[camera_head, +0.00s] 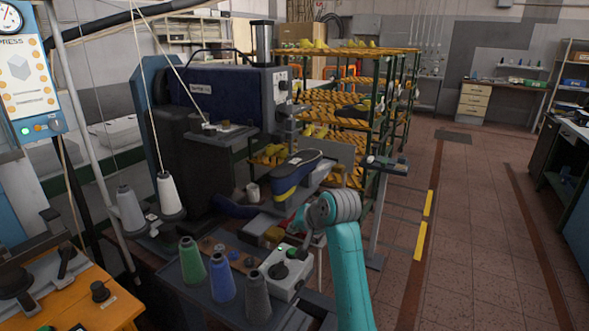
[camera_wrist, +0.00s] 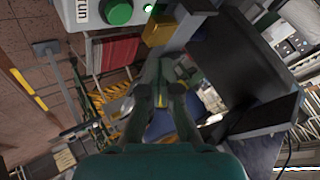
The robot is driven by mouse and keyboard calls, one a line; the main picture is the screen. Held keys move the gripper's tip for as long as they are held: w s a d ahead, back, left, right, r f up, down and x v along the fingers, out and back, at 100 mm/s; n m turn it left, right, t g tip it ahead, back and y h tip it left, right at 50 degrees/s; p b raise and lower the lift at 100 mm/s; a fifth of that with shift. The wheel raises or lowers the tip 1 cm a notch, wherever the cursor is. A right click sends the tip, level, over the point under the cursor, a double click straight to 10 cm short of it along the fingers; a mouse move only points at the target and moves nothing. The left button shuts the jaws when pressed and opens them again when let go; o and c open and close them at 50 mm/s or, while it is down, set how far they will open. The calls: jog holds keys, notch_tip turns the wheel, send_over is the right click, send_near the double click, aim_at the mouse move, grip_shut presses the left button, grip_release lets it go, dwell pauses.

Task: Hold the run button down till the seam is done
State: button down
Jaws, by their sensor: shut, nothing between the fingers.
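The run button is a round green button (camera_wrist: 118,11) on a pale control box (camera_wrist: 95,20) at the top of the wrist view, beside the printed word "run". A small green lamp (camera_wrist: 148,8) glows to its right. In the head view, the box (camera_head: 288,288) stands on the dark bench by the thread cones, with dark round controls on top. My gripper (camera_wrist: 160,92) is shut and empty. In the wrist view its fingertips show below the button, apart from it in the picture. In the head view my gripper is near the box, but its fingertips are hard to make out.
Green (camera_head: 192,262), blue (camera_head: 222,278) and grey (camera_head: 257,299) thread cones stand left of the box. A dark blue machine (camera_head: 225,90) stands behind, with a blue and yellow shoe-like piece (camera_head: 296,172) before it. Racks of lasts (camera_head: 340,98) stand beyond. The right-hand floor is clear.

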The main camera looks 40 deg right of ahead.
aim_at(293, 252)
notch_tip(293, 252, up, 4)
jog(key=shift+f, duration=0.15)
jog(key=shift+f, duration=4.4)
jog(key=shift+f, duration=0.1)
jog(key=shift+f, duration=0.3)
